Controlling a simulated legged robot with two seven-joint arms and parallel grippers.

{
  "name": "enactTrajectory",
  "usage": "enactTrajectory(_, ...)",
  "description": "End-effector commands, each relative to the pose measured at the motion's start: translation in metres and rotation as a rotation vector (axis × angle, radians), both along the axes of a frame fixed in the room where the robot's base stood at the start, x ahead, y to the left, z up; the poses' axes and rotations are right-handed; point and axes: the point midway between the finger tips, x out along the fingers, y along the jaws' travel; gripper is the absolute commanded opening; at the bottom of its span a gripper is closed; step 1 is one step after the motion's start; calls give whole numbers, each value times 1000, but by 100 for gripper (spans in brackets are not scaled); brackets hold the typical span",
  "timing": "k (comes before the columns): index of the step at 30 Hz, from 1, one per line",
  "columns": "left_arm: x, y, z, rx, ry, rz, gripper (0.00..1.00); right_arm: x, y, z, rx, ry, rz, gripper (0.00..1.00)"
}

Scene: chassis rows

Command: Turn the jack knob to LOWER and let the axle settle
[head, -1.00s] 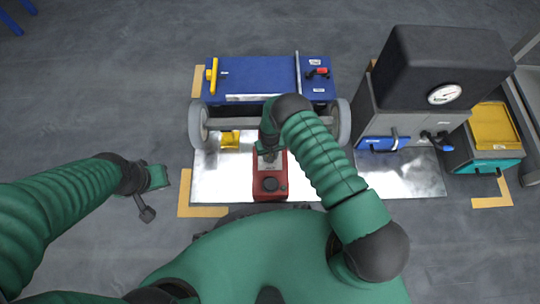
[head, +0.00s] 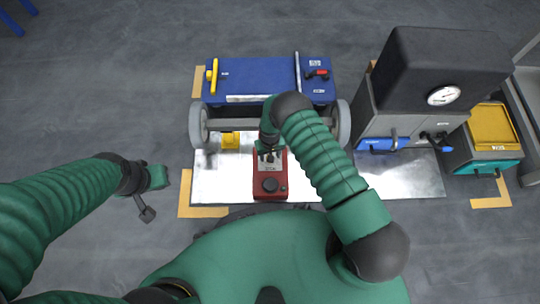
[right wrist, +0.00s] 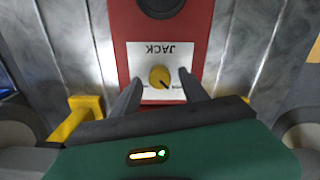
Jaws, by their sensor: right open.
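The red jack (head: 270,188) stands on the metal plate, with the axle (head: 240,125) and its two wheels behind it. In the right wrist view the jack's white JACK label (right wrist: 142,62) is upside down, with a yellow knob (right wrist: 160,77) on it. The knob's dark mark points down and right; the small lettering there is unreadable. My right gripper (right wrist: 161,83) is open, its fingers on either side of the knob with gaps visible. In the head view my right gripper (head: 268,153) is over the jack's far end. My left gripper (head: 147,205) hangs over bare floor, its jaws unclear.
A blue chassis deck (head: 265,78) with a yellow and a red handle lies above the axle. A yellow block (head: 231,140) is near the left wheel. A grey cabinet with a gauge (head: 444,95) and a yellow-topped bin (head: 494,128) stand right. Left floor is clear.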

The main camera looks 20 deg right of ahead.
Motion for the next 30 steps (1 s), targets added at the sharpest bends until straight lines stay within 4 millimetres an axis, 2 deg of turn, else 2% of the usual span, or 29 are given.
enactTrajectory(1, 0, 0, 14, 0, 0, 0, 0, 1, 0, 20, 1, -2, 0, 52)
enactTrajectory(9, 0, 0, 60, 0, -1, 0, 0, 2, 0, 100, 1, -2, 0, 52)
enactTrajectory(15, 0, 0, 79, 0, 0, 0, 0, 2, 0, 143, 0, -2, 0, 52)
enactTrajectory(20, 0, 0, 83, 0, 0, 0, 0, 1, 0, 155, 0, -1, 0, 52)
enactTrajectory(30, 0, 0, 82, 0, 0, 0, 0, 1, 0, 154, 0, 0, 0, 52)
